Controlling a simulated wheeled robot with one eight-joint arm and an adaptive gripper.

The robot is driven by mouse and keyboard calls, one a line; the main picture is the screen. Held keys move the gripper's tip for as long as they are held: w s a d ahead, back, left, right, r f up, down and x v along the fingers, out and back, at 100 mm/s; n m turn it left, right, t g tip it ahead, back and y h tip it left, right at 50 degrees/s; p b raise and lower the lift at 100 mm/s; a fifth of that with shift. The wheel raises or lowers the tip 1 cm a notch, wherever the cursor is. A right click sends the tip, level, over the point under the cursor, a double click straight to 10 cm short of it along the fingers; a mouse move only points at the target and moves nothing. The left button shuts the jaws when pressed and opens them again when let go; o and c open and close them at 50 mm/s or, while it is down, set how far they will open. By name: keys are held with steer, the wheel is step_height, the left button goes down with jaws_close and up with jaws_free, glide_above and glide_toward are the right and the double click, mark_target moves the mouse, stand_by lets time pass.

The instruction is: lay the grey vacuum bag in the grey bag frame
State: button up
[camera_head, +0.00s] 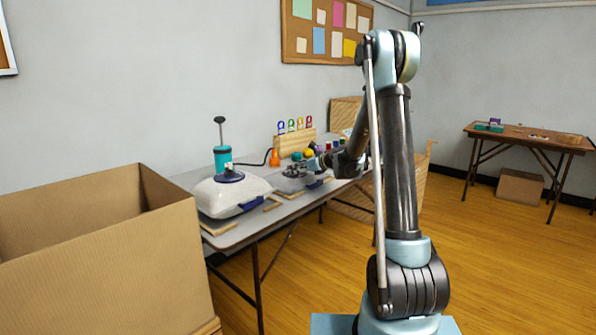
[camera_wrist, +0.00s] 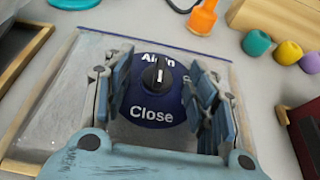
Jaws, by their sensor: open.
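In the wrist view a flat, see-through greyish bag (camera_wrist: 75,85) lies on the table under my gripper (camera_wrist: 160,82). It carries a dark blue disc (camera_wrist: 150,110) marked "Close" and, partly covered, "Air in", with a black knob (camera_wrist: 158,75). My gripper is open; its fingers stand on either side of the knob. I cannot tell whether they touch the bag. In the head view my gripper (camera_head: 293,171) is over the middle of the table. Tan strips (camera_wrist: 33,65) edge a dark area at the left of the wrist view; I cannot tell which piece is the grey frame.
A puffed pale bag (camera_head: 232,197) with a teal pump (camera_head: 222,158) stands on the table's (camera_head: 215,240) near end. A large cardboard box (camera_head: 90,270) stands at the left.

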steer(key=shift+d, duration=0.1)
steer(key=v, duration=1.1)
steer(key=shift+s+d, duration=0.1)
steer(key=s+d+n+g+h, duration=0.25)
steer(key=s+n, duration=0.45)
steer(key=s, duration=0.5)
steer(key=s+d+n+g+h, duration=0.15)
steer(key=s+d+n, duration=0.35)
steer(key=s, duration=0.6)
steer(key=s+d+f+n+h, duration=0.2)
steer(key=s+d+f+n, duration=0.1)
steer(key=s, duration=0.4)
steer(key=s+d+f+n+g+h, duration=0.1)
steer(key=s+d+f+n+h, duration=0.1)
steer(key=s+n, duration=0.4)
steer(key=s+d+f+n+g+h, duration=0.1)
steer(key=s+d+f+n, duration=0.3)
steer(key=s, duration=0.6)
steer(key=shift+s+d+f+n+h, duration=0.2)
steer(key=shift+d+f+n+h, duration=0.25)
steer(key=shift+d+h, duration=0.55)
steer(key=shift+d, duration=0.2)
